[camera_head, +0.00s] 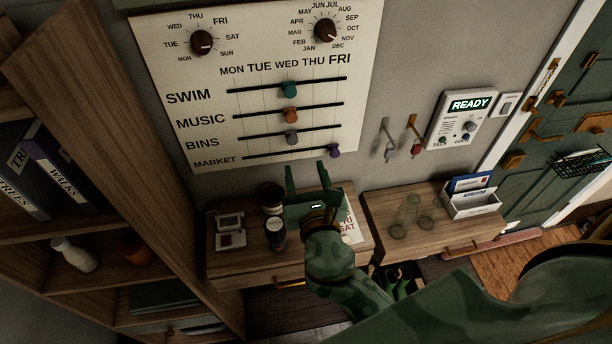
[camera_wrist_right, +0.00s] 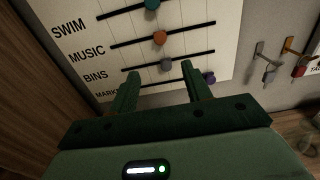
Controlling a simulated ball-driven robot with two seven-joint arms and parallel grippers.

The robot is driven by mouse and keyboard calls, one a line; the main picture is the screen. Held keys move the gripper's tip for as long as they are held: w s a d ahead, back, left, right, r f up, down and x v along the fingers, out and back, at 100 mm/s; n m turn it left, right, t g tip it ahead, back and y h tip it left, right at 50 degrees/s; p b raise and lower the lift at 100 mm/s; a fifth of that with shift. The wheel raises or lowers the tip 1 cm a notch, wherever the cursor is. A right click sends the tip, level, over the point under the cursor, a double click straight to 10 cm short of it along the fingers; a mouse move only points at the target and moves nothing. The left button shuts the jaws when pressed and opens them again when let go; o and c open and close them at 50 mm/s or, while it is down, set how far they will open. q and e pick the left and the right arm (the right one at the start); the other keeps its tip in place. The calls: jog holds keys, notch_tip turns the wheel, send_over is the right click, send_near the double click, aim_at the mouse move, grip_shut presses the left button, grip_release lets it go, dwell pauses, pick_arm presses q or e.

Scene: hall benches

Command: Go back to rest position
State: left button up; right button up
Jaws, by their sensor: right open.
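My right gripper (camera_head: 307,179) is green, open and empty. It is raised in front of the lower part of a wall board (camera_head: 200,95), above a wooden bench. In the right wrist view its two fingers (camera_wrist_right: 160,85) point at the board, apart from each other with nothing between them. The board has slider rows: a teal knob (camera_head: 289,89) on SWIM, an orange knob (camera_head: 290,115) on MUSIC, a grey knob (camera_head: 291,137) on BINS and a purple knob (camera_head: 334,151) at the right end of MARKET. My left gripper is not in view.
A second bench (camera_head: 452,233) holds glasses (camera_head: 407,215) and a white letter tray (camera_head: 474,203). A bookshelf (camera_head: 110,120) stands left. Hooks with keys (camera_head: 414,135) hang right of the board.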

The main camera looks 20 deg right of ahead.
dwell(0.5)
jog(key=s+a+f+m+g+y+b, duration=0.1)
jog(key=s+f+m+g+y+b, duration=0.2)
jog(key=f+m, duration=0.95)
jog(key=s+a+f+m+g+y+b, duration=0.1)
jog(key=s+f+m+g+y, duration=0.3)
jog(key=f, duration=1.8)
jog(key=s+d+f+m+g+h+b, duration=0.1)
jog(key=s+d+f+m+g+b, duration=0.2)
jog(key=s+f, duration=0.7)
jog(key=s+d+f+m+g+b, duration=0.3)
jog(key=s+f+m+b, duration=0.2)
jog(key=s+f, duration=0.6)
jog(key=s+d+f+m+g+h+b, duration=0.1)
jog(key=s+d+f+m+g+b, duration=0.2)
jog(key=s+f, duration=0.8)
jog(key=f+m+b, duration=0.1)
jog(key=m+b, duration=0.1)
jog(key=b, duration=0.2)
jog(key=shift+f+g+h, duration=0.3)
jog(key=shift+f, duration=0.1)
